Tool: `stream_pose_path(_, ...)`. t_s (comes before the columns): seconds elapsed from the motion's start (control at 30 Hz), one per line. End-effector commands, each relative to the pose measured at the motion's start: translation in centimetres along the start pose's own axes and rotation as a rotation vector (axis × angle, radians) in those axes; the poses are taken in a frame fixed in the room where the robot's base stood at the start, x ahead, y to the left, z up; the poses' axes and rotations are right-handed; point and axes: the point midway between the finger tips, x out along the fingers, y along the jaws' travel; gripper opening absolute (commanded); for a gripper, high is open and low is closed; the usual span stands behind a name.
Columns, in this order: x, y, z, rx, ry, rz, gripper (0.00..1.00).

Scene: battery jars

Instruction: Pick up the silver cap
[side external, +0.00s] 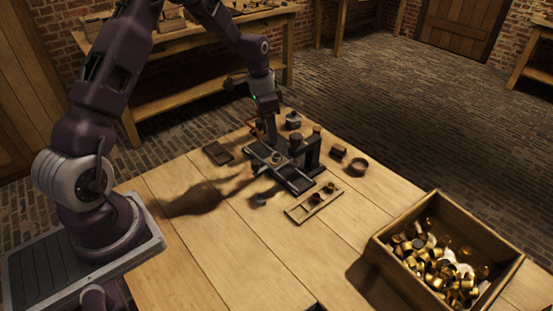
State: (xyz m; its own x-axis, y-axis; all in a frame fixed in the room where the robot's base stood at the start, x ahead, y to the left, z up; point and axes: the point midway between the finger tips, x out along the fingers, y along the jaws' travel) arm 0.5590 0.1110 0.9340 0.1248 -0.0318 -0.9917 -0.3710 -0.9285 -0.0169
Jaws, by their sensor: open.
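No silver cap can be picked out with certainty in the side external view. A small round greyish piece (277,157) sits on a dark metal fixture (298,181) in the middle of the table, and it may be the cap, but it is too small to tell. My gripper (266,134) points down at the far end of this fixture, just behind the small round piece. The fingers are open, small and dark in this view. No object shows clearly between them, and I cannot tell whether they touch the fixture.
A wooden box (378,246) of brass-coloured caps and a few pale pieces stands at the right. A small wooden tray (301,213) with dark round pieces lies before the fixture. A lidded jar (293,121) stands behind. A dark flat plate (218,153) lies left.

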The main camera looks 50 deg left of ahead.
Motion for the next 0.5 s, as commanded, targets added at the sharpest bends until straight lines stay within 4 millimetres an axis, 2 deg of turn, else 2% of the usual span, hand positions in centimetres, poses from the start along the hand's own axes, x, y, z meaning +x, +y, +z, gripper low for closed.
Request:
stream_pose_path(0.03,1.4,-0.4,0.2,0.004,-0.005,0.012,0.43)
stream_pose_path(0.23,4.3,-0.7,0.2,0.013,-0.008,0.020,0.43)
stream_pose_path(0.5,8.8,-0.4,-0.8,0.012,-0.008,0.019,0.43)
